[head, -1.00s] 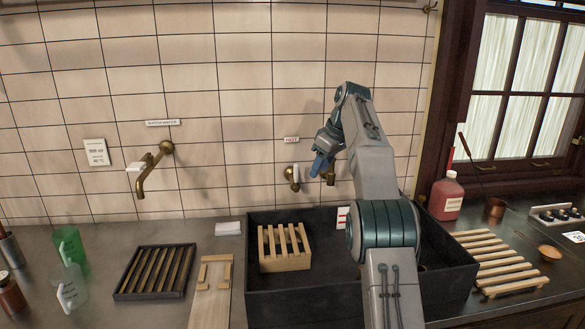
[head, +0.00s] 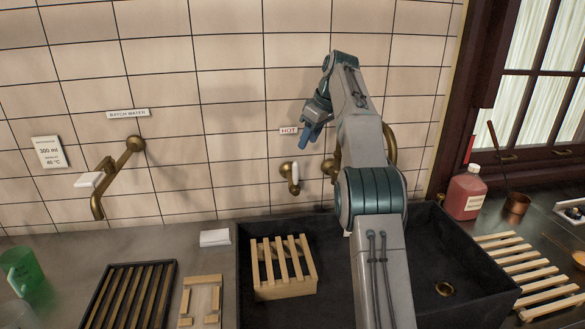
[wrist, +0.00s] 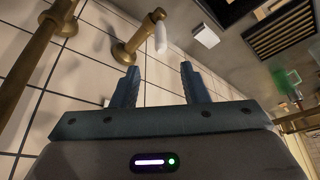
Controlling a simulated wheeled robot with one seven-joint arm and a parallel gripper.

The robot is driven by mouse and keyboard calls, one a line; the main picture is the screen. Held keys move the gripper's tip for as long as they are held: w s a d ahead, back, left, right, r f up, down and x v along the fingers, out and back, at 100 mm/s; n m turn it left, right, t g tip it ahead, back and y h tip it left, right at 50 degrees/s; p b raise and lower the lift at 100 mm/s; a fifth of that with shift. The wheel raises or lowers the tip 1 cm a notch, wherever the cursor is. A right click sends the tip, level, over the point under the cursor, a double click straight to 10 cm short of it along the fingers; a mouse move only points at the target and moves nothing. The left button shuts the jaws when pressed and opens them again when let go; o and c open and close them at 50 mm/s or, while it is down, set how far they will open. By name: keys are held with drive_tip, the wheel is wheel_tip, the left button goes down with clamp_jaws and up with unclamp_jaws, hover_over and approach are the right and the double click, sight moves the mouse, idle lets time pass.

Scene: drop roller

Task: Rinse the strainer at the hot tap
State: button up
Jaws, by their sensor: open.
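My gripper (head: 307,142) is raised in front of the tiled wall, beside the HOT label (head: 288,130) in the head view. In the wrist view, my gripper (wrist: 160,84) has its two blue fingers apart with nothing between them. The hot tap's white lever (head: 294,178) is on a brass fitting below the gripper. The lever also shows beyond the fingertips in the wrist view (wrist: 161,37), apart from them. A curved brass pipe (head: 391,145) is partly hidden behind my arm. I cannot make out a strainer in either view.
The dark sink (head: 445,235) holds a slatted wooden rack (head: 284,285) at its left. A batch-water tap (head: 118,170) juts from the wall at left. A red-filled bottle (head: 465,195) and a slatted board (head: 530,270) stand to the right. Space above the sink's left half is clear.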

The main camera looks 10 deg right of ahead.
sight(294, 172)
drive_tip(key=b+x, duration=0.3)
drive_tip(key=x, duration=1)
drive_tip(key=shift+a+f, duration=0.2)
drive_tip(key=shift+f, duration=0.15)
clamp_jaws()
drive_tip(key=shift+a+r, duration=0.1)
